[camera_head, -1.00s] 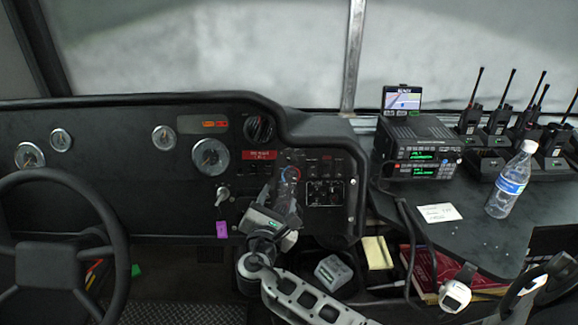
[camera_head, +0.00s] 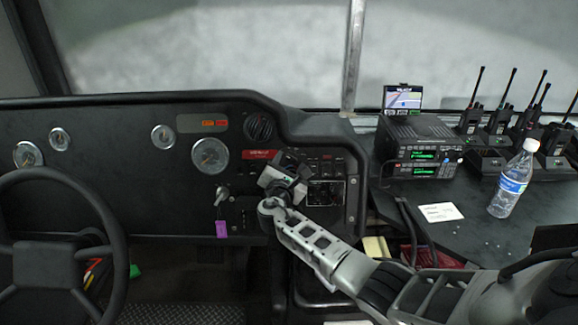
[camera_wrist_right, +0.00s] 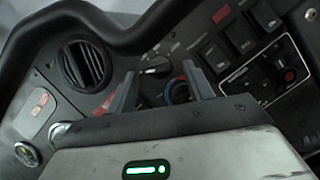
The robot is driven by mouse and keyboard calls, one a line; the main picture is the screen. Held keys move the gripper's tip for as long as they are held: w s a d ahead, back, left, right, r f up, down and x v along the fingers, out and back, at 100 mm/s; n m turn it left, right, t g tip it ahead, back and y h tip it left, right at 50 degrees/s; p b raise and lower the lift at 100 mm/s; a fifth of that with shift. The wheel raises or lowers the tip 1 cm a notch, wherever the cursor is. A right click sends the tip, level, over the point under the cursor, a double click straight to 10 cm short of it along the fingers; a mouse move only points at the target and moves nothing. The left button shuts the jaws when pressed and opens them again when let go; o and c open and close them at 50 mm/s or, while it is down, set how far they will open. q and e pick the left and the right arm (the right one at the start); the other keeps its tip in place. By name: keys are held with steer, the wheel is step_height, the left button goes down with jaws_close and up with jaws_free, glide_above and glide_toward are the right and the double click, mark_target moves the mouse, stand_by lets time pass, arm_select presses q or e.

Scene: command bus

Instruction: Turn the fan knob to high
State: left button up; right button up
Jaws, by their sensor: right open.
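Rotary knobs sit on the dash's control panel. In the right wrist view, a knob with a pale pointer (camera_wrist_right: 156,66) shows between my fingertips, and a knob with a blue and red ring (camera_wrist_right: 178,90) is lower, partly hidden by a finger. Their labels are too small to read, so I cannot tell which is the fan knob. My right gripper (camera_wrist_right: 160,74) is open and empty, its fingers toward the panel. In the head view my right gripper (camera_head: 288,160) covers the knobs; contact cannot be told. My left gripper is not in view.
A round air vent (camera_head: 258,127) is above left of the gripper. Switches (camera_wrist_right: 240,35) are at the right. A key with a purple tag (camera_head: 221,228) hangs at lower left. The steering wheel (camera_head: 118,245) is far left; radio (camera_head: 425,150) and bottle (camera_head: 512,180) stand right.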

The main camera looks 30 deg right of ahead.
steer(key=c, duration=1)
